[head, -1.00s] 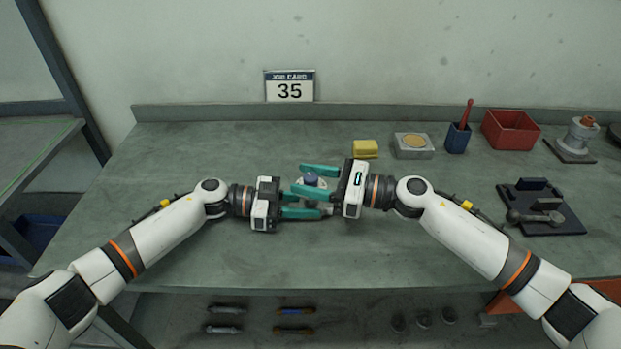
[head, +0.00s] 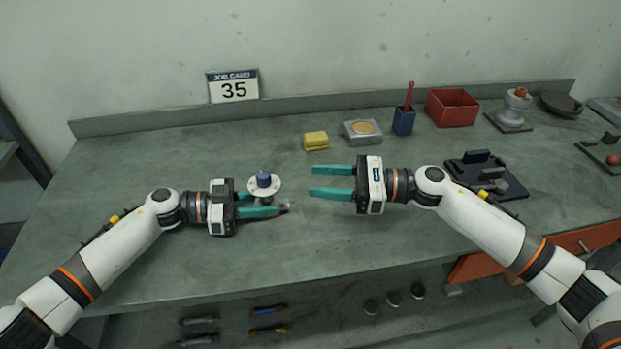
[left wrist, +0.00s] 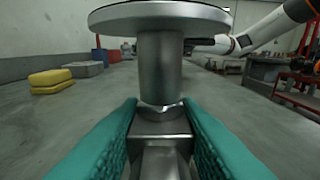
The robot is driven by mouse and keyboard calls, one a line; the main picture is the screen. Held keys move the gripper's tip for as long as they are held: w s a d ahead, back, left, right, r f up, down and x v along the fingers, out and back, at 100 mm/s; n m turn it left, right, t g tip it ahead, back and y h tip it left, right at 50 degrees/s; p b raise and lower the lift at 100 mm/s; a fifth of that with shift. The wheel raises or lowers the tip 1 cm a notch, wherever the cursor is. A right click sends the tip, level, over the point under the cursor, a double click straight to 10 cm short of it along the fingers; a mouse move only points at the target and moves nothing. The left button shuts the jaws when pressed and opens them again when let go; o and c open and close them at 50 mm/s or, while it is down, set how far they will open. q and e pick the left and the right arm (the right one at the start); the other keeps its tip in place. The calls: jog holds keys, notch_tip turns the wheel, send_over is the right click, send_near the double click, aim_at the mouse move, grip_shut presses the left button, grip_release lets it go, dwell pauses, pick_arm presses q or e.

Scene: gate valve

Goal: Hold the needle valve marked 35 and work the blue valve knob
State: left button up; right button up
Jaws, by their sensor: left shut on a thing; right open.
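The needle valve (head: 264,198) stands on the bench with a pale round disc and a blue valve knob (head: 263,179) on top. My left gripper (head: 262,206) is shut on the valve's body. In the left wrist view the metal valve body (left wrist: 160,130) sits between the teal fingers, with the stem and the round disc (left wrist: 160,17) above; the blue knob is hidden there. My right gripper (head: 331,181) is open and empty, to the right of the valve and apart from it. The number 35 shows on a job card (head: 233,87) at the wall; I see no mark on the valve.
A yellow block (head: 316,141), a grey box with a tan disc (head: 362,132), a blue cup (head: 403,121) with a red tool and a red bin (head: 452,108) stand along the back. A dark fixture (head: 486,176) lies right. The bench front and left are clear.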

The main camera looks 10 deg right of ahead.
dwell(0.3)
pick_arm(q)
jog(key=o, duration=0.8)
jog(key=shift+a, duration=0.1)
